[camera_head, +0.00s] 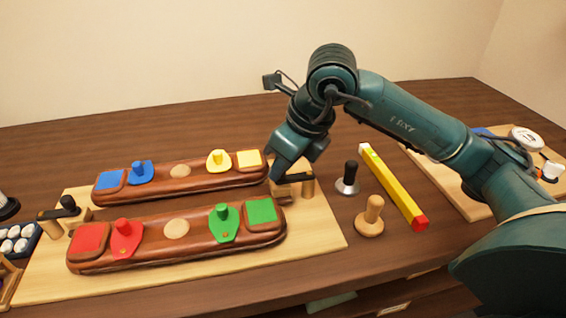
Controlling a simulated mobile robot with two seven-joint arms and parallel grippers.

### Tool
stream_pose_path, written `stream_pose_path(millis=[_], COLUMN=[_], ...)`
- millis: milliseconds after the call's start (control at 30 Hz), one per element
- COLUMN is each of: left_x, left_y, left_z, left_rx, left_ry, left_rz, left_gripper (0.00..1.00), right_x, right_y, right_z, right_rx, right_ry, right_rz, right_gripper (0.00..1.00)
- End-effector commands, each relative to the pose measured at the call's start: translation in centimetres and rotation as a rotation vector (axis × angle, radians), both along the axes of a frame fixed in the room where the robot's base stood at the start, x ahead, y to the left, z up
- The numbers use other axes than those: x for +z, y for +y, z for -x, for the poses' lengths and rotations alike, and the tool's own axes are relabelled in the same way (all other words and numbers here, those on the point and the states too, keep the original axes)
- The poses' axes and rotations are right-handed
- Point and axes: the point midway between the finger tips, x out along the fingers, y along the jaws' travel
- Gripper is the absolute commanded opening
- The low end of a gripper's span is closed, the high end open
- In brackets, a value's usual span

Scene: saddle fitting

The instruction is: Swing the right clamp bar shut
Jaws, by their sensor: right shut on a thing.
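The right clamp (307,188) has a wooden post and a short dark bar (297,178), beside the right ends of two long brown padded pieces. My right gripper (277,172) reaches down at the bar's left end and is shut on it; the gripper hides that end. The rear padded piece (180,186) bears a blue and a yellow patch with matching pegged tabs. The front padded piece (165,252) bears red and green ones. The left clamp (57,217), with a dark bar and black knob, stands at the board's left. My left gripper is out of view.
Both padded pieces lie on a pale wooden board (322,236). Right of it stand a black-handled stamp (348,178), a wooden knob tool (370,216) and a yellow bar with red end (395,188). Another board (446,182) lies far right, partly behind my right arm.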

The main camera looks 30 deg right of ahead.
Motion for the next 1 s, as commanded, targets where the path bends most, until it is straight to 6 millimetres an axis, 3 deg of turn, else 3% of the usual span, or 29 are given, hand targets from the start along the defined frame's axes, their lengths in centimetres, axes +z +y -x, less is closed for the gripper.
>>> stream_pose_path(millis=[33, 67, 300, 667, 1000], left_x=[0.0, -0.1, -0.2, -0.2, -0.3], left_y=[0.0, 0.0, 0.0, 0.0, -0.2], left_z=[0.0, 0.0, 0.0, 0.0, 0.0], left_rx=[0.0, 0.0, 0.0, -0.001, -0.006], left_ry=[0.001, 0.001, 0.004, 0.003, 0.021], left_rz=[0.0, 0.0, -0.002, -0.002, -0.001], left_gripper=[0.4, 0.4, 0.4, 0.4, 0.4], right_x=[0.1, 0.1, 0.1, 0.8, 7.3], right_y=[-0.1, -0.1, -0.1, -0.2, -1.5], right_z=[-0.1, -0.1, -0.1, 0.2, 2.4], right_rx=[-0.003, -0.003, -0.002, -0.001, -0.002], right_ry=[-0.004, -0.004, -0.002, -0.003, -0.008], right_rz=[0.0, 0.0, 0.0, 0.001, 0.0], right_gripper=[0.0, 0.19, 0.39, 0.4, 0.4])
